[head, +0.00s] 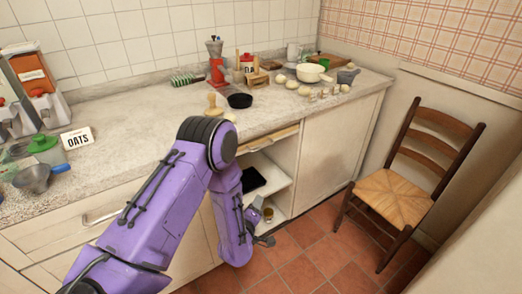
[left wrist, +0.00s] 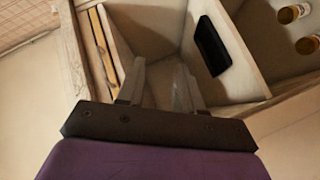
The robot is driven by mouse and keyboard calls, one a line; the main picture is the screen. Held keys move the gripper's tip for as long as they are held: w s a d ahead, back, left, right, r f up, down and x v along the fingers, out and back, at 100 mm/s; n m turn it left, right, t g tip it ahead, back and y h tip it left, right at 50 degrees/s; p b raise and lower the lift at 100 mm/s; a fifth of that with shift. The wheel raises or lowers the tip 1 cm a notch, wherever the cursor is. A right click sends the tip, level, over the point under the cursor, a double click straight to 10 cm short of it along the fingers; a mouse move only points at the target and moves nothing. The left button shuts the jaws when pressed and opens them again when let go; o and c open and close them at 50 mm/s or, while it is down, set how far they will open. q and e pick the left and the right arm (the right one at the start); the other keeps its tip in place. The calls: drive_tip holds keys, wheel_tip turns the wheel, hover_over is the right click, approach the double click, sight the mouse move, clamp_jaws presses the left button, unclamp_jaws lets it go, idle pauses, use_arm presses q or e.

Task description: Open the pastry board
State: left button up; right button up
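The pastry board (head: 272,138) is a thin wooden front just under the counter edge, above an open shelf compartment. It appears pushed in, nearly flush with the counter front. In the left wrist view it seems to be the light brown wooden strip (left wrist: 101,45) at upper left. My left gripper (head: 263,228) is low in front of the open compartment, below and apart from the board. In the left wrist view its two fingers (left wrist: 160,88) are spread with nothing between them. My purple left arm hides part of the counter front. My right gripper is not in view.
The open compartment holds a black item (head: 254,179) on a shelf and small jars (left wrist: 293,14). A wooden chair (head: 410,180) stands at right.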

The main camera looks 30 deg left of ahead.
use_arm(q)
drive_tip(key=w+a+r+n+t, duration=0.1)
drive_tip(key=w+a+r, duration=0.1)
drive_tip(key=w, duration=0.3)
drive_tip(key=w+a+r+n+t+y, duration=0.1)
drive_tip(key=w+a+r+n, duration=0.1)
drive_tip(key=w+r, duration=0.3)
drive_tip(key=w+a+r+n+t+y+p, duration=0.1)
drive_tip(key=w+a+r, duration=0.2)
drive_tip(key=w, duration=0.2)
drive_tip(key=shift+w+a+r+n, duration=0.15)
drive_tip(key=shift+w+a+n, duration=0.15)
drive_tip(key=shift+w, duration=0.1)
clamp_jaws()
